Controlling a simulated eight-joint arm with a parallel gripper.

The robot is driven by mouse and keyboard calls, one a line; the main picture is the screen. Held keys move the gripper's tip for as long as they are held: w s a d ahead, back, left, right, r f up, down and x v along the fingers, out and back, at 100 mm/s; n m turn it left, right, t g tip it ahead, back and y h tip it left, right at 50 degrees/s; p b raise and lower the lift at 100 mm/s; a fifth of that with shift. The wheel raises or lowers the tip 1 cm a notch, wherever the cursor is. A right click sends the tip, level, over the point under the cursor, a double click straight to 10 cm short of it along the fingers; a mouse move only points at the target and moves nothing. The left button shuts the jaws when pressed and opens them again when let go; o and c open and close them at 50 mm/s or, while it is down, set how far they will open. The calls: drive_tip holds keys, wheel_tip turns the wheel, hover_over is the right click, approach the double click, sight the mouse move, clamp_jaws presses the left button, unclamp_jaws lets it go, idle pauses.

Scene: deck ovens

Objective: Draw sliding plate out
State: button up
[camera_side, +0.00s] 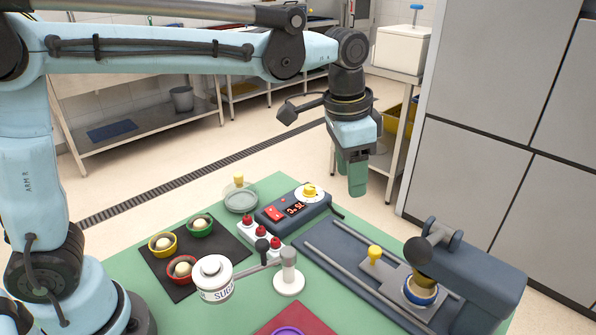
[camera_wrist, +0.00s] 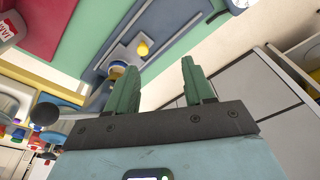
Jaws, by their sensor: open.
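The sliding plate (camera_side: 391,277) is a flat grey plate between two rails of a dark blue-grey base (camera_side: 325,262), at the right of the green table in the side view. A blue-and-white ringed item with a tan top sits on the plate's other end, under a dark ball. In the wrist view the yellow knob (camera_wrist: 143,48) shows beyond the fingers. My gripper (camera_side: 356,188) has green fingers and hangs above and behind the base, apart from the knob. It is open and empty in the wrist view (camera_wrist: 153,78).
A control box (camera_side: 292,206) with a yellow dial and red buttons (camera_side: 262,238) stand left of the base. Grey cabinets (camera_side: 480,110) rise behind.

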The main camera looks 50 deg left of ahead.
drive_tip(key=m+g, duration=0.2)
hover_over(375, 249)
drive_tip(key=f, duration=0.2)
drive_tip(key=shift+y, duration=0.3)
wheel_tip(375, 249, down, 12)
drive_tip(key=shift+f, duration=0.2)
drive_tip(key=shift+c, duration=0.2)
clamp_jaws()
